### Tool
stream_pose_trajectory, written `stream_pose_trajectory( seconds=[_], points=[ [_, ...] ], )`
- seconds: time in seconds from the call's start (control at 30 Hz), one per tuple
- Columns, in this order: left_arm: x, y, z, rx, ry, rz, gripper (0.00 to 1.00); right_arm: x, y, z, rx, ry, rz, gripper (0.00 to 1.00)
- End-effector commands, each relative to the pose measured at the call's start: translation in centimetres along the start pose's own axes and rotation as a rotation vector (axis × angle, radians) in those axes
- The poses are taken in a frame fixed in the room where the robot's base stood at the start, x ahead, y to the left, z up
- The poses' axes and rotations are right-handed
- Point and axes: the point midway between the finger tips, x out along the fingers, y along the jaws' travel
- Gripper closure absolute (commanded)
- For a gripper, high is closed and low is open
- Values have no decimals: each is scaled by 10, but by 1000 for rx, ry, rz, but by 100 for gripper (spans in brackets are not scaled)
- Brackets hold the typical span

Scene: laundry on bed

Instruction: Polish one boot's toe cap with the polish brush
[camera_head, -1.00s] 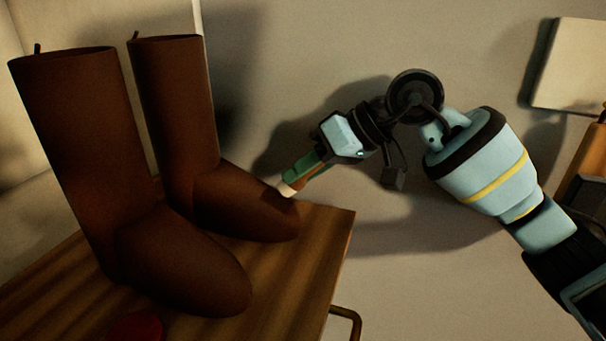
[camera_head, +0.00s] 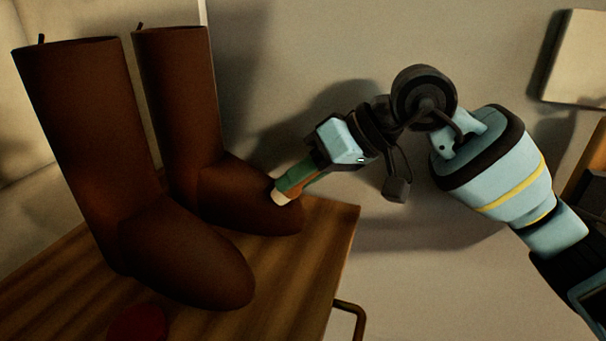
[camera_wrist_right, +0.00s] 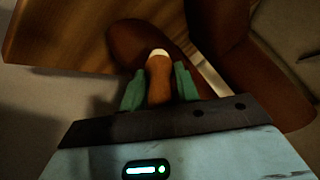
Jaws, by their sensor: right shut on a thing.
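Two tall brown boots stand upright on a wooden surface (camera_head: 200,277): the front boot (camera_head: 95,150) and the rear boot (camera_head: 180,100). My right gripper (camera_head: 297,178) is shut on the polish brush, which has an orange-brown body and a pale tip (camera_head: 280,198). The brush tip is at the toe of the rear boot; whether it touches I cannot tell. In the right wrist view the brush (camera_wrist_right: 159,80) sits between the green fingers, its white end against the boot's dark toe (camera_wrist_right: 150,38). My left gripper is not in view.
A dark red round object (camera_head: 137,323) sits on the wooden surface near the front boot. A brass-coloured handle (camera_head: 352,318) sticks out at the surface's right side. A pale panel (camera_head: 572,57) is on the wall at upper right.

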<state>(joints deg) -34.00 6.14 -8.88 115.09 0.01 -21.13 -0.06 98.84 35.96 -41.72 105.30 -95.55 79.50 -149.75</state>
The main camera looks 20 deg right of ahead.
Motion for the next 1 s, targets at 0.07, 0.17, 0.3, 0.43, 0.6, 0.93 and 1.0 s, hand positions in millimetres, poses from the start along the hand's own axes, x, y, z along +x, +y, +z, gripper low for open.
stream_pose_trajectory(
  seconds=[0.07, 0.17, 0.3, 0.43, 0.6, 0.93, 1.0],
  points=[
    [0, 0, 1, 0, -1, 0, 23, 0, 0, 0, 1, 0, 0, 92],
    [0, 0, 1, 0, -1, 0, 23, 0, 3, -1, 2, 0, 1, 92],
    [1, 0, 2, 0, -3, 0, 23, -1, 11, -6, 3, 0, 0, 92],
    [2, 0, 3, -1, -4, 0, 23, -2, 20, -11, 3, 0, 0, 92],
    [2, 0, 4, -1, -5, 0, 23, -3, 31, -16, 2, 0, 1, 92],
    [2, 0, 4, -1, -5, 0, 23, -3, 36, -19, 1, -1, 1, 92],
    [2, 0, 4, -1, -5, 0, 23, -3, 36, -19, 1, -1, 1, 92]
  ],
)
